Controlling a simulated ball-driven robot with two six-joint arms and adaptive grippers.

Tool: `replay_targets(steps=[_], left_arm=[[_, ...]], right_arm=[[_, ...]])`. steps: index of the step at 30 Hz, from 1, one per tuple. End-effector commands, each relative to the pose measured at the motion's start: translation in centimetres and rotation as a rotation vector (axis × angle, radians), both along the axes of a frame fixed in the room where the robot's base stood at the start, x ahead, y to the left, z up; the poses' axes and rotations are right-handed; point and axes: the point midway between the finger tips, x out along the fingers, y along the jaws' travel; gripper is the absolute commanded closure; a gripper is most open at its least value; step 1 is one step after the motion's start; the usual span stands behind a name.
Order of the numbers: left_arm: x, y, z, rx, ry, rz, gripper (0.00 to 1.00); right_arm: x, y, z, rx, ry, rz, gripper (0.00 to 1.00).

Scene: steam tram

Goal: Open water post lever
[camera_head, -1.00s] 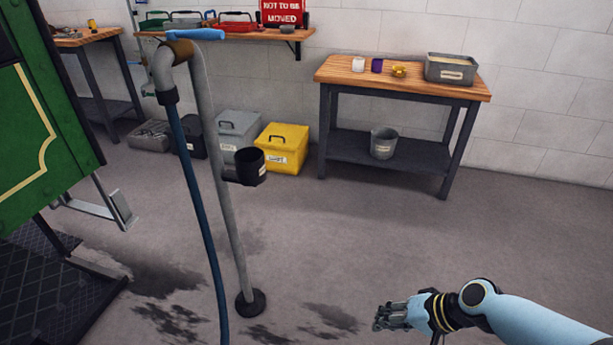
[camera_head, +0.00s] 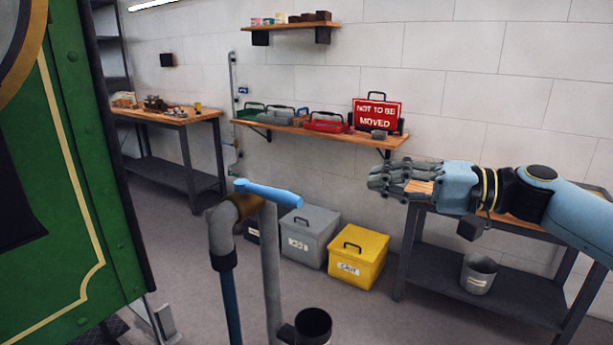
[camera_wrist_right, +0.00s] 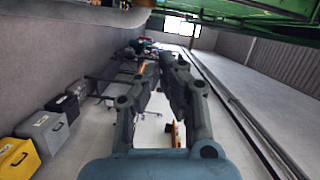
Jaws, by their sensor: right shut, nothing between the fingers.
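The water post (camera_head: 271,270) is a grey upright pipe with a brownish fitting and a bent grey spout on top. Its light blue lever (camera_head: 268,193) lies across the top, pointing right and slightly toward me. A blue hose (camera_head: 231,305) hangs from the spout. My right gripper (camera_head: 374,182) is up to the right of the lever, apart from it, fingers pointing left, shut and empty. In the right wrist view the gripper's fingers (camera_wrist_right: 165,62) show in the middle, and the lever cannot be made out. My left gripper is not in view.
The green tram side (camera_head: 85,190) stands close on the left. A black cup (camera_head: 313,325) is fixed to the post. A yellow box (camera_head: 358,257) and a grey box (camera_head: 309,236) stand behind on the floor. A workbench (camera_head: 490,285) stands behind my right arm. A shelf (camera_head: 290,127) holds toolboxes and a red sign.

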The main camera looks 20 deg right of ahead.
Motion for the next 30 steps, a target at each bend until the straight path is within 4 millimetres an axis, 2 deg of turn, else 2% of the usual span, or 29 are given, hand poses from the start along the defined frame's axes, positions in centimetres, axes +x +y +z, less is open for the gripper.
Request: replay_targets(steps=[7,14,28,30], left_arm=[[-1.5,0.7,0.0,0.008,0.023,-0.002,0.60],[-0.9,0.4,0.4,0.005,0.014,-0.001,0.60],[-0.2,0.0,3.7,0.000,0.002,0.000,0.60],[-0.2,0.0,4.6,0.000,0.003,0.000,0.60]], right_arm=[[0.1,0.0,0.1,0.001,-0.002,-0.002,1.00],[0.8,0.8,0.2,0.005,-0.003,-0.003,1.00],[6.5,8.3,0.0,0.007,-0.002,-0.001,1.00],[5.4,9.1,-0.4,0.003,0.003,0.000,1.00]])
